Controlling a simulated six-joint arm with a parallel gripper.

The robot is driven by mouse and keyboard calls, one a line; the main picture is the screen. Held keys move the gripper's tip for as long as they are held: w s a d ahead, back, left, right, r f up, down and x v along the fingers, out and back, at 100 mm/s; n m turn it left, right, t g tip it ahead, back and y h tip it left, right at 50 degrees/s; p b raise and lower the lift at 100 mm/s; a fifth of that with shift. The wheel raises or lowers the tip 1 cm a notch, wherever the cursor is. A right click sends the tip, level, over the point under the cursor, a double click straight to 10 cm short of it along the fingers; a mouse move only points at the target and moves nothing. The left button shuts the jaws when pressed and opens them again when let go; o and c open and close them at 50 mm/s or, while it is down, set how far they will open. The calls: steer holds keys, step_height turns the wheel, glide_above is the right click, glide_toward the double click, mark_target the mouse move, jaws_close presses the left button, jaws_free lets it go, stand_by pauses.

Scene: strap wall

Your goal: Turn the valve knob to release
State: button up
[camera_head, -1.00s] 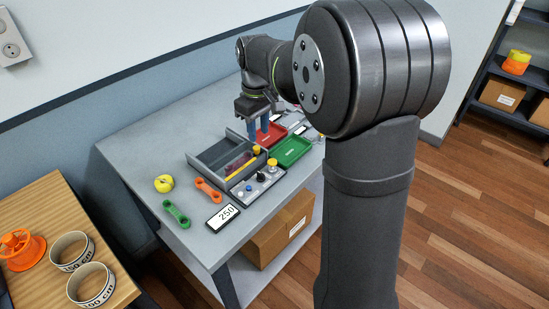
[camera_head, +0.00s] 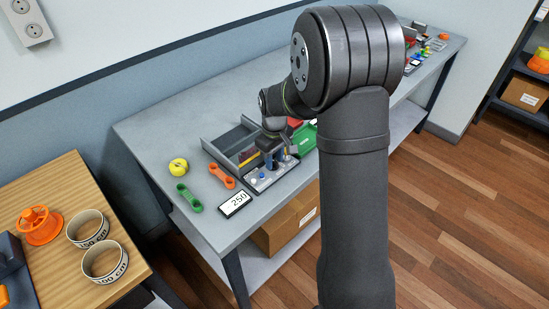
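A grey control panel (camera_head: 262,184) lies near the front edge of the grey workbench (camera_head: 190,110). It carries a blue button (camera_head: 262,176) near its left end. The black knob seen there earlier is now hidden by the fingers. I cannot tell whether the fingers touch it or are shut around it.
A grey divided tray (camera_head: 222,155) lies behind the panel, and a green tray (camera_head: 306,138) to its right. A display reading 250 (camera_head: 235,204), an orange link (camera_head: 222,176), a green link (camera_head: 189,198) and a yellow round object (camera_head: 179,167) lie to the left.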

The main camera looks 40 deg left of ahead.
jaws_close()
